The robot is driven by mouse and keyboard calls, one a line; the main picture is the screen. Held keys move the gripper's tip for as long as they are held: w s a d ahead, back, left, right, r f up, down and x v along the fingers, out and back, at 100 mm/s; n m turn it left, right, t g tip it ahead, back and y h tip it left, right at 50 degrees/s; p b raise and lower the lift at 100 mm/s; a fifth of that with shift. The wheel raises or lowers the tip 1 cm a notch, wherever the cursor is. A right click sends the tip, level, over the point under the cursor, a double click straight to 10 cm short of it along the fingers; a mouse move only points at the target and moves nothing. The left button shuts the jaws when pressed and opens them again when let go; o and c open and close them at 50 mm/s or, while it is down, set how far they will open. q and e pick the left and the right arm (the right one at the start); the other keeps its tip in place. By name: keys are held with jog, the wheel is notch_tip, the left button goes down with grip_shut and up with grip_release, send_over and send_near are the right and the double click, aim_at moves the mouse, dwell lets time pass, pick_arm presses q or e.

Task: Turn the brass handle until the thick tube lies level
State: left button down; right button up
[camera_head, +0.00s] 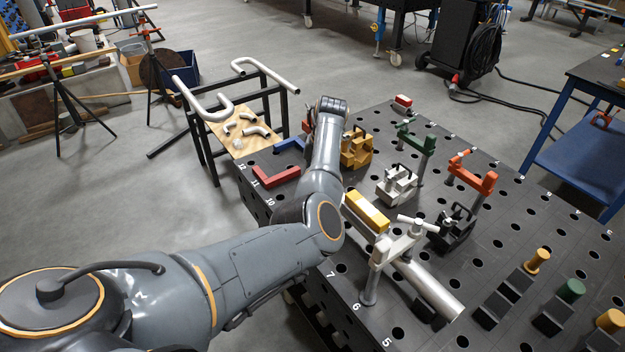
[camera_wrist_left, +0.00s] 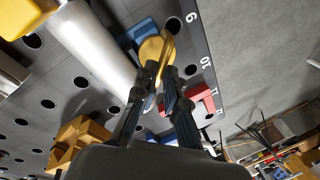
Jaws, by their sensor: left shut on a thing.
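The thick tube (camera_head: 432,290) is a bright silvery cylinder under a grey clamp on the black table, its lower right end showing. In the left wrist view the thick tube (camera_wrist_left: 92,45) runs diagonally at the upper left; I cannot tell its tilt exactly. The brass handle (camera_wrist_left: 168,45) is a golden curved piece beside the tube, at the tips of my left gripper. My left gripper (camera_wrist_left: 161,74) is shut on the brass handle, its two dark fingers close together. In the head view my own arm hides the gripper and the handle.
A yellow block (camera_head: 367,212) sits by the tube. The grey clamp (camera_head: 398,242), an orange clamp (camera_head: 472,176), a green clamp (camera_head: 417,140) and a red angle piece (camera_head: 276,176) stand around on the perforated table. Bent white pipes (camera_head: 205,105) lie on a stand at the back left.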

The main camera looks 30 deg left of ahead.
pick_arm(q)
jog(key=shift+n, duration=0.5)
jog(key=c, duration=1.4)
grip_release()
notch_tip(320, 180, up, 12)
jog(key=w+d, duration=0.1)
jog(key=d, duration=0.1)
jog(key=shift+f, duration=0.1)
